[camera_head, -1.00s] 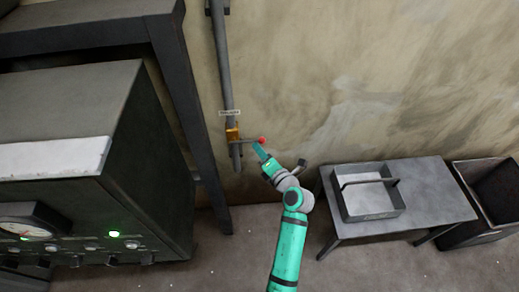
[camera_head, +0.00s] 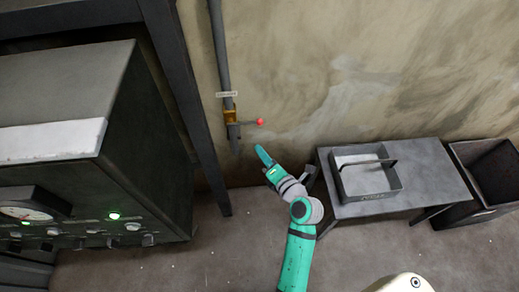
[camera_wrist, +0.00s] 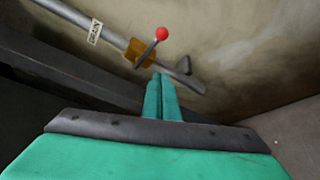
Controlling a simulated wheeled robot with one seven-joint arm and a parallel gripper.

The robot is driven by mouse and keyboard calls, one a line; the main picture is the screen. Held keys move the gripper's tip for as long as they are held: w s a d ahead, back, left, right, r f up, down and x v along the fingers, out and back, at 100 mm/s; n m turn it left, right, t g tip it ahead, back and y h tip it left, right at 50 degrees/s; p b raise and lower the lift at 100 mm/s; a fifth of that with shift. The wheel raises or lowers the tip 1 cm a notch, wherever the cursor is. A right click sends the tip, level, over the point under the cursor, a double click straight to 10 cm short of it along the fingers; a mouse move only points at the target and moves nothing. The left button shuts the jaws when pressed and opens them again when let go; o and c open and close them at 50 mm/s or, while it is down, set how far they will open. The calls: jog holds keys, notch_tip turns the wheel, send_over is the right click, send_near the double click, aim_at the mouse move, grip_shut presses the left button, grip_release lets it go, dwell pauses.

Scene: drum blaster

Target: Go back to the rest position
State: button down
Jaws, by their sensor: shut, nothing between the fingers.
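My gripper (camera_head: 262,153) is a teal tool on my teal and grey arm. Its two fingers are pressed together and empty, and they show in the wrist view (camera_wrist: 161,88). The gripper is below and slightly right of a valve on the wall pipe, apart from it. The valve has a brass body (camera_head: 230,112) and a lever with a red knob (camera_head: 260,121). In the head view the lever points right, across the pipe. The wrist view shows the brass body (camera_wrist: 139,53) and the red knob (camera_wrist: 162,33) beyond the fingertips.
A grey pipe (camera_head: 220,50) runs down the wall with a small label (camera_head: 227,94). A dark machine with a gauge (camera_head: 35,208) and green light fills the left. A low table (camera_head: 435,175) with an open tray (camera_head: 372,195) stands right. A dark bin (camera_head: 480,212) is beside it.

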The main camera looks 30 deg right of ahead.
jog(key=shift+w+a, duration=0.1)
dwell(0.3)
jog(key=s+a+r+m+t+y, duration=0.2)
jog(key=s+a+m, duration=0.1)
jog(key=s+a, duration=0.5)
jog(key=s+a+r+m+t+y, duration=0.2)
jog(key=s+a+m, duration=0.3)
jog(key=a, duration=0.6)
jog(key=s+a+f+m+g+h, duration=0.1)
jog(key=s+f+m+g+h, duration=0.1)
jog(key=s+m, duration=0.6)
jog(key=s+a+f+m+g+h, duration=0.2)
jog(key=s+m, duration=0.5)
jog(key=s, duration=0.3)
jog(key=shift+s+m+h, duration=0.2)
jog(key=shift+m+h, duration=0.2)
jog(key=shift+f, duration=0.1)
